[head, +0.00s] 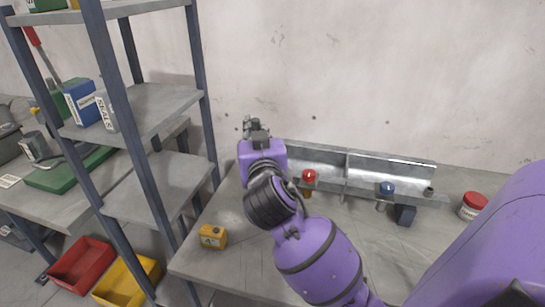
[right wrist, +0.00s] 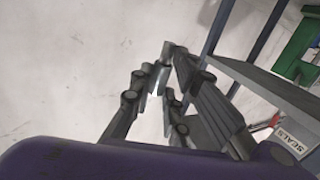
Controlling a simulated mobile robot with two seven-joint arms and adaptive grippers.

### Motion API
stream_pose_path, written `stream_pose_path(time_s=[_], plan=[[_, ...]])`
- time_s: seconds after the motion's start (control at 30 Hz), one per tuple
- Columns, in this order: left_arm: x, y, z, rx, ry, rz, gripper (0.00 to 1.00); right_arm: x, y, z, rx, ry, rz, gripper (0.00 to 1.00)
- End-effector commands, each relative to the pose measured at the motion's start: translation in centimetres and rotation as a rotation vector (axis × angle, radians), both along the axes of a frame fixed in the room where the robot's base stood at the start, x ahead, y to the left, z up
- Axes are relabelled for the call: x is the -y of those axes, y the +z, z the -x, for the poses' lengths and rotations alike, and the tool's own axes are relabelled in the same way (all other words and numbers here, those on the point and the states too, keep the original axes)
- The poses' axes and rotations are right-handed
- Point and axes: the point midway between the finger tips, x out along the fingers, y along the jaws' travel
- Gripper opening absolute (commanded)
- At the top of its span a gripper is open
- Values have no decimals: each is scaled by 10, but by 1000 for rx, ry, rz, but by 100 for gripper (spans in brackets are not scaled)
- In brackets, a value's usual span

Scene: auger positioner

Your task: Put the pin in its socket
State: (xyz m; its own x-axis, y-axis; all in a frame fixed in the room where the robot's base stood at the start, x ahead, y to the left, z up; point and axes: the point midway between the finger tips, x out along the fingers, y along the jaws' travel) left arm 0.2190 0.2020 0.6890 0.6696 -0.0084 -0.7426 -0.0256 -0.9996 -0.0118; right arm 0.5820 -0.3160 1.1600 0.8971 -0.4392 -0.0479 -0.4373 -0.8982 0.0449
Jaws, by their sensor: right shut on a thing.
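My right gripper (head: 251,124) is raised in front of the wall at the left end of the grey metal rail (head: 390,166). In the right wrist view its fingers (right wrist: 165,82) are closed together on a small thing, most likely the pin, which the fingers hide almost wholly. I cannot tell which opening is the pin's socket. My left gripper is not in view.
A grey shelf rack (head: 152,105) stands close on the left, also at the right of the wrist view. A yellow block (head: 213,237) lies on the table's front left, and a red-lidded jar (head: 473,205) stands right of the rail. Red and yellow bins (head: 82,262) are on the floor.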

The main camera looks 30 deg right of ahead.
Motion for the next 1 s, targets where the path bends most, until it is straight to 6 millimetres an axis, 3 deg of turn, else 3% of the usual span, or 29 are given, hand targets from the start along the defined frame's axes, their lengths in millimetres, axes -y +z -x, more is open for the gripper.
stream_pose_path(time_s=[0.03,0.2,0.5,0.7,1.0], plan=[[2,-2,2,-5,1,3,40,12,-10,-2,-6,-2,5,0],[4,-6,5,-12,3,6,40,34,-40,-7,-4,-1,2,0],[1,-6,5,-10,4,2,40,53,-63,-11,-3,0,2,0],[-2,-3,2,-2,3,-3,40,52,-89,-11,-1,1,2,0],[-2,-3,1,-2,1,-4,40,51,-91,-11,2,1,-1,0]])
